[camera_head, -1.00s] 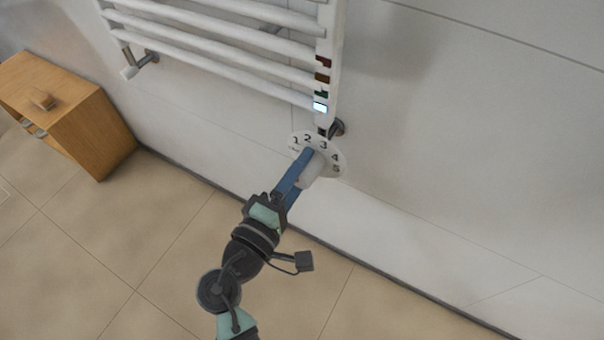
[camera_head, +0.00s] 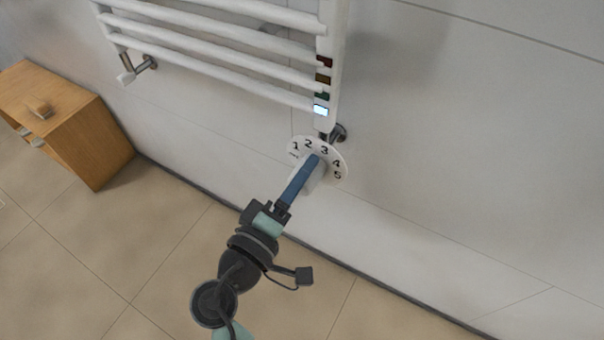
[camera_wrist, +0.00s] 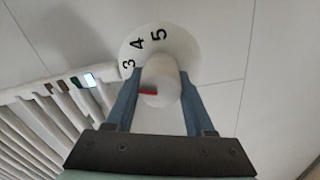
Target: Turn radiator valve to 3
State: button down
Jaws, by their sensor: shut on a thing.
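The radiator valve has a round white dial plate (camera_head: 331,154) with black numbers 1 to 5, low on the wall under the radiator's right end. In the wrist view, the plate (camera_wrist: 185,45) shows 3, 4 and 5. The white valve knob (camera_wrist: 163,76) stands out from its middle with a red mark (camera_wrist: 148,92) on its face. The mark points left, roughly toward the 3; the exact alignment is hard to tell. My gripper (camera_head: 312,166) has its two blue fingers on either side of the knob, shut on it. In the head view, the fingers hide part of the knob.
The white ladder radiator (camera_head: 230,85) hangs just above the dial, with small coloured marks (camera_head: 323,79) on its right post. A metal pipe fitting (camera_head: 338,133) sits right above the plate. A wooden cabinet (camera_head: 100,145) stands at the far left. The wall to the right is bare.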

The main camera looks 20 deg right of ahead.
jog(key=shift+c, duration=1.3)
grip_release()
jog(key=shift+s+a, duration=0.1)
jog(key=p+v, duration=0.3)
jog(key=v, duration=0.9)
jog(key=shift+s+a+p, duration=0.3)
jog(key=shift+p, duration=0.05)
